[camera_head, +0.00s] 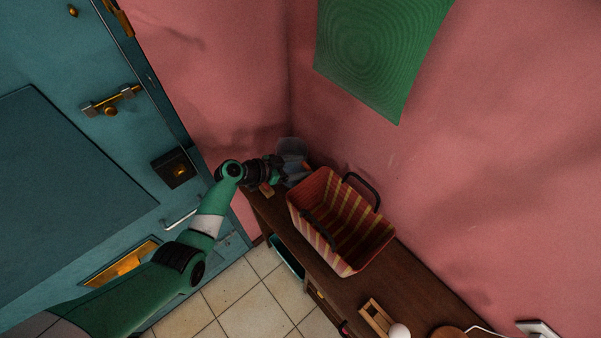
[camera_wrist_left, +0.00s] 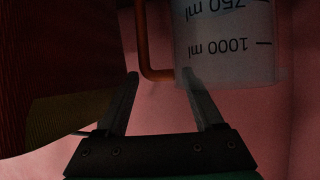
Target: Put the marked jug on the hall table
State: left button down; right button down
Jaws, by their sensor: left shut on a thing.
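The marked jug (camera_head: 291,149) is a clear grey measuring jug at the far end of the hall table (camera_head: 418,283), near the wall corner. In the left wrist view the jug (camera_wrist_left: 225,40) appears inverted, with "750 ml" and "1000 ml" marks and an orange-brown handle. My left gripper (camera_head: 282,172) is at the jug; in the wrist view its fingertips (camera_wrist_left: 161,74) lie either side of the handle's end, shut on the jug. The arm hides part of the jug, and I cannot tell whether its base touches the table. My right gripper is out of view.
A red-and-yellow striped basket (camera_head: 340,222) with dark handles stands on the table close beside the jug. A small wooden rack (camera_head: 375,316), a white round object (camera_head: 399,331) and a wooden disc (camera_head: 447,332) are at the near end. A teal door (camera_head: 70,150) is left.

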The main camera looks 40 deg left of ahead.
pick_arm(q)
jog(key=shift+f, duration=0.45)
jog(key=shift+c, duration=2.3)
grip_release()
jog(key=shift+f, duration=0.15)
jog(key=shift+o, duration=0.9)
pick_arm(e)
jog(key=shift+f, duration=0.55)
